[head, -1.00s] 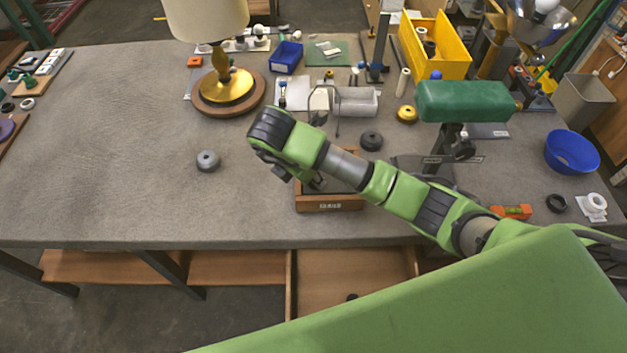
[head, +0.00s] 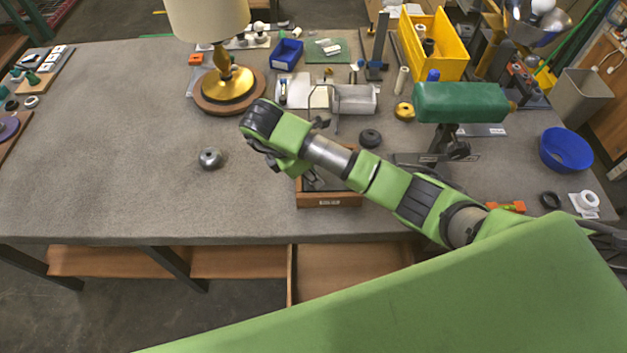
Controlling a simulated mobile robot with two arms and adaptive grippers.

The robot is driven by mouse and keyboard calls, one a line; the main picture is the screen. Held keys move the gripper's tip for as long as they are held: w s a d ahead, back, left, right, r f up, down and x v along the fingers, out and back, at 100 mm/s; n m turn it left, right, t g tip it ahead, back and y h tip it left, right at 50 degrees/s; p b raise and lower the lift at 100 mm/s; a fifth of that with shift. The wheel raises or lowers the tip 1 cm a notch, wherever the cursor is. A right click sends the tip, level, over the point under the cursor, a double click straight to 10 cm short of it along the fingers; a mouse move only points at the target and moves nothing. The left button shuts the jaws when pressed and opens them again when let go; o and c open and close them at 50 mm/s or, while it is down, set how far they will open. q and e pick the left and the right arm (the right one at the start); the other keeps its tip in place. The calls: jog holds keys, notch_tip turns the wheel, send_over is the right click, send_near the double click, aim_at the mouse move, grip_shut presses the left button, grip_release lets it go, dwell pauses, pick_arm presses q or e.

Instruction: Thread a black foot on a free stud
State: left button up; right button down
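A dark round foot-like piece (head: 370,138) lies on the bench right of my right forearm. A grey round piece with a central knob (head: 210,158) lies alone on the bench, left of my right gripper. A black ring-like piece (head: 550,200) lies at the far right. I cannot make out a free stud. My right gripper (head: 272,160) hangs over the bench between the grey piece and a wooden box (head: 330,201). Its wrist hides most of its fingers, so its opening and any held thing cannot be told. My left gripper is not in view.
A lamp with a round wooden base (head: 205,105) stands behind my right gripper. A green cushioned stand (head: 460,102), yellow bin (head: 458,65) and blue bowl (head: 568,152) are to the right. An open drawer (head: 325,275) is below the front edge.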

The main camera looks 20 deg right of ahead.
jog(key=shift+s+f+m+g+p, duration=0.2)
jog(key=shift+m+g+p, duration=0.25)
jog(key=shift+m, duration=0.25)
jog(key=shift+m+g+p, duration=0.35)
jog(key=shift+m+p, duration=0.1)
jog(key=shift+m, duration=1.35)
jog(key=shift+w+f+m+g, duration=0.15)
jog(key=shift+m+g, duration=0.35)
jog(key=shift+m, duration=0.3)
jog(key=shift+m+g+y, duration=0.3)
jog(key=shift+m, duration=0.4)
jog(key=c, duration=1.8)
grip_release()
jog(key=shift+o, duration=0.4)
